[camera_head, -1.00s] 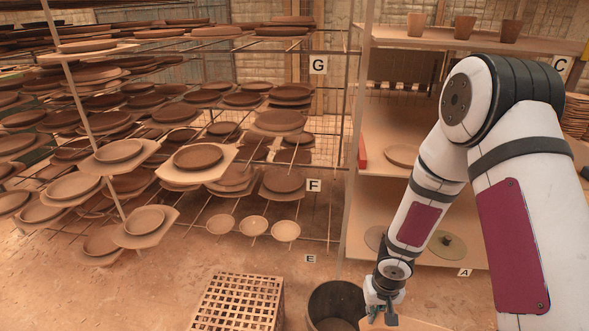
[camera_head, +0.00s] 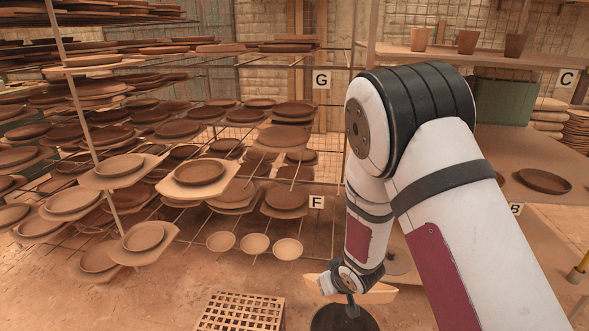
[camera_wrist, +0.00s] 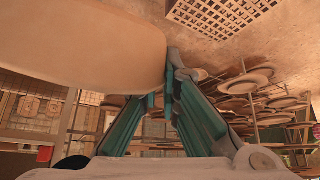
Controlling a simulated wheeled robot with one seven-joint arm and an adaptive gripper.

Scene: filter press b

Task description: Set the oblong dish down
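The oblong dish is a smooth, pale tan piece with a rounded edge. In the wrist view the oblong dish (camera_wrist: 75,45) fills the upper left, with its right edge at my fingertips. My gripper (camera_wrist: 166,85) has teal fingers closed on that edge. In the head view the dish (camera_head: 380,291) shows as a light strip beside my gripper (camera_head: 350,303), in the air at the bottom centre. My arm hides part of it.
Racks of brown plates (camera_head: 200,172) fill the left. Shelving at right holds a dark plate (camera_head: 543,181) on a mostly bare shelf marked B.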

